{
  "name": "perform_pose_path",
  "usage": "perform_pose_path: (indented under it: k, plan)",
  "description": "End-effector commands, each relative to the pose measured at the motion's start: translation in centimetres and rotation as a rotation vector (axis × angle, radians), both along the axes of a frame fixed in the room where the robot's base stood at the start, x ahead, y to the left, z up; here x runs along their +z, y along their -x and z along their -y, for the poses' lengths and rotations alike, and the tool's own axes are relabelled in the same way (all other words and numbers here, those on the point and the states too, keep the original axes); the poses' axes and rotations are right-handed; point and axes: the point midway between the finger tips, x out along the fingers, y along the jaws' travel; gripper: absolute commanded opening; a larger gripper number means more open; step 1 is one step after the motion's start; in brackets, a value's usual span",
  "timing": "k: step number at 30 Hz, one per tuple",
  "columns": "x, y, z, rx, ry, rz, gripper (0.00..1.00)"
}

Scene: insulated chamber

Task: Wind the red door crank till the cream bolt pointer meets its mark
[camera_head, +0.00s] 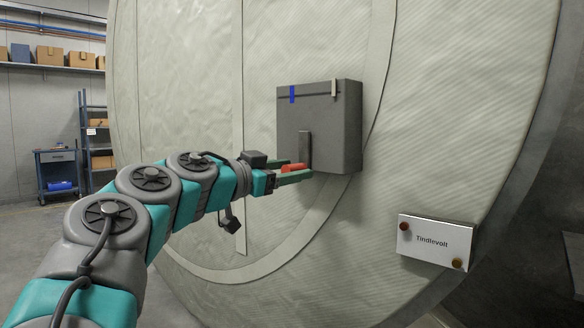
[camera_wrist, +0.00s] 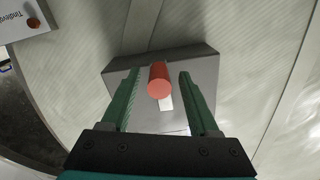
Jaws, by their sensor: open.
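A dark grey box (camera_head: 345,130) is fixed to the large pale round door. A crank arm (camera_head: 305,148) on its front stands about upright, with a red handle (camera_head: 293,167) at its lower end. The cream pointer (camera_head: 334,87) sits at the right of the slot near the box's top. A blue mark (camera_head: 292,94) is at the left, clearly apart from the pointer. My gripper (camera_head: 291,172) is open at the red handle. In the wrist view the handle (camera_wrist: 158,82) stands between the two green fingers, with a gap on each side.
A white plate reading "Tindlevolt" (camera_head: 436,242) is on the door to the lower right of the box. Shelves with boxes (camera_head: 52,56) and a blue cart (camera_head: 58,172) stand far back left. The door surface around the box is otherwise clear.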

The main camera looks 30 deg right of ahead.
Motion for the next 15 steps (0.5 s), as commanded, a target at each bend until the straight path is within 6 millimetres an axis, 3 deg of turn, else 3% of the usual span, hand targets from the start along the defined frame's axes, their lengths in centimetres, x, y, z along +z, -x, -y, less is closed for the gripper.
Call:
perform_pose_path:
  k: [9, 15]
  plan:
    - [-0.02, -0.17, 0.6, -0.001, 0.0, 0.0, 0.61]
    - [-0.03, -0.18, 0.58, -0.001, 0.0, 0.0, 0.39]
